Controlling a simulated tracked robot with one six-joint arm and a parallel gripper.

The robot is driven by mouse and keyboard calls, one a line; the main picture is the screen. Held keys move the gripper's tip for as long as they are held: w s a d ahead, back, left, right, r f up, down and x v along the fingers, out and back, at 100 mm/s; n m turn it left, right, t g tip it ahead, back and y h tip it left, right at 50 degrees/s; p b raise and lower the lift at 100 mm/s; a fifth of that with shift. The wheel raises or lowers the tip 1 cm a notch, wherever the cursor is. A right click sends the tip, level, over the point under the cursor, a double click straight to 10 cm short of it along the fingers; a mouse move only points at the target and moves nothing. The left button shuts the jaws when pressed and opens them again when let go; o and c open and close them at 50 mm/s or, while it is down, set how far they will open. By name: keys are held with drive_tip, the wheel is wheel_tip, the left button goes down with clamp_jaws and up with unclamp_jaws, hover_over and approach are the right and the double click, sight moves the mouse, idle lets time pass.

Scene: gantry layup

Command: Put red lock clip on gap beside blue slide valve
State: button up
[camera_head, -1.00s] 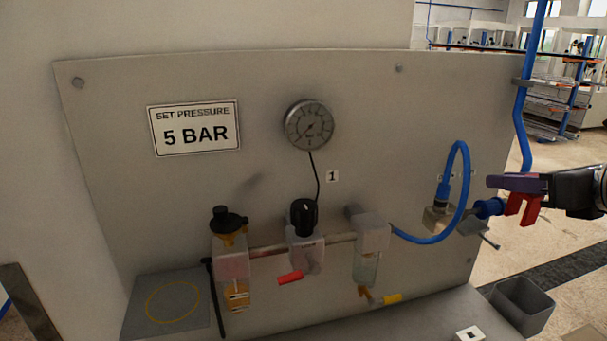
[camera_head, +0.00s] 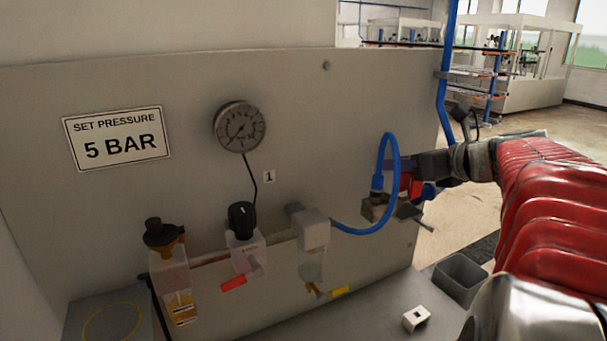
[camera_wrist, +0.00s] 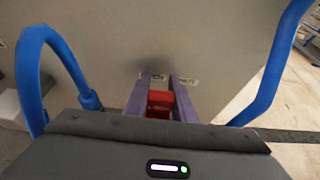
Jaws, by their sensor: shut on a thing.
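The red lock clip (camera_wrist: 159,104) sits between the two purple fingers of my gripper (camera_wrist: 160,88) in the wrist view. In the head view the gripper (camera_head: 408,172) is at the panel's right side, with a little of the clip showing red. It is shut on the clip. The gap is hidden, and I cannot tell whether the clip touches anything.
A blue hose (camera_head: 393,145) loops up close to the gripper, and a blue pipe (camera_head: 445,85) runs down at the panel's right edge. A gauge (camera_head: 239,127), black knob (camera_head: 242,220) and filter bowls are to the left. A grey bin (camera_head: 461,278) and white block (camera_head: 416,319) are below.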

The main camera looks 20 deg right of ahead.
sight(406, 180)
drive_tip(key=shift+f, duration=0.15)
drive_tip(key=shift+w+f, duration=0.2)
drive_tip(key=shift+f, duration=1.7)
drive_tip(key=shift+f, duration=0.1)
drive_tip(key=o, duration=1.1)
drive_tip(key=shift+c, duration=0.2)
drive_tip(key=shift+s+r, duration=0.3)
drive_tip(key=shift+s, duration=0.1)
drive_tip(key=v, duration=1.1)
